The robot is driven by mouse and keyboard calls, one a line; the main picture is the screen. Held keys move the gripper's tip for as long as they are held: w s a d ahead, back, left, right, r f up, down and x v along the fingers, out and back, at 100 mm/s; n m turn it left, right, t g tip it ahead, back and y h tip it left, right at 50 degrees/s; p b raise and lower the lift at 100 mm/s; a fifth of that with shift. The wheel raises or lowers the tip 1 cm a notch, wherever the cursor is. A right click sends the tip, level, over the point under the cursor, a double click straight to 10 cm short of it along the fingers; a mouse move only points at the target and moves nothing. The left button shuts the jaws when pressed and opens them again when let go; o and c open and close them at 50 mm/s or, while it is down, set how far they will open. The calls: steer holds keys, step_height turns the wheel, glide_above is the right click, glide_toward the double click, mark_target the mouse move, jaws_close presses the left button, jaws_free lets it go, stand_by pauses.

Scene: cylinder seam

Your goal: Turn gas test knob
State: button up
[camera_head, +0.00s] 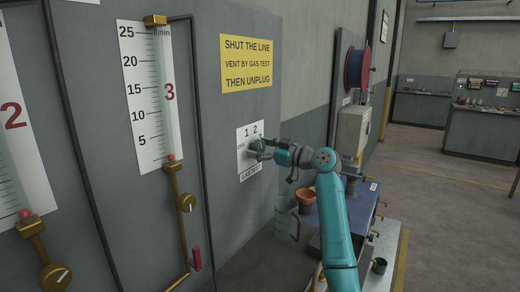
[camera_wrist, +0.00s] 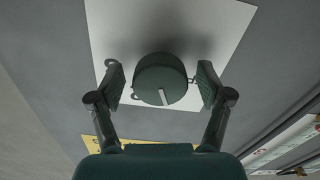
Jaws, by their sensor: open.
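The gas test knob (camera_head: 257,146) is a round dark green knob on a white label plate (camera_head: 243,166) on the grey panel. The plate shows the marks 1 and 2 above the knob and a partly hidden mark at its left. In the wrist view the knob (camera_wrist: 160,78) has a pale pointer line on its face and sits between the two fingers. My gripper (camera_wrist: 160,85) is open, with one finger on each side of the knob. A small gap shows on both sides. In the head view my gripper (camera_head: 262,149) covers part of the knob.
A yellow sign (camera_head: 248,62) is above the knob. Flow gauges with brass valves (camera_head: 187,202) stand at the left. Open floor lies at the right.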

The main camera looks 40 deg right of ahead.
steer(key=c, duration=1.2)
steer(key=shift+m, duration=0.3)
steer(key=m, duration=0.4)
steer(key=shift+m, duration=2.6)
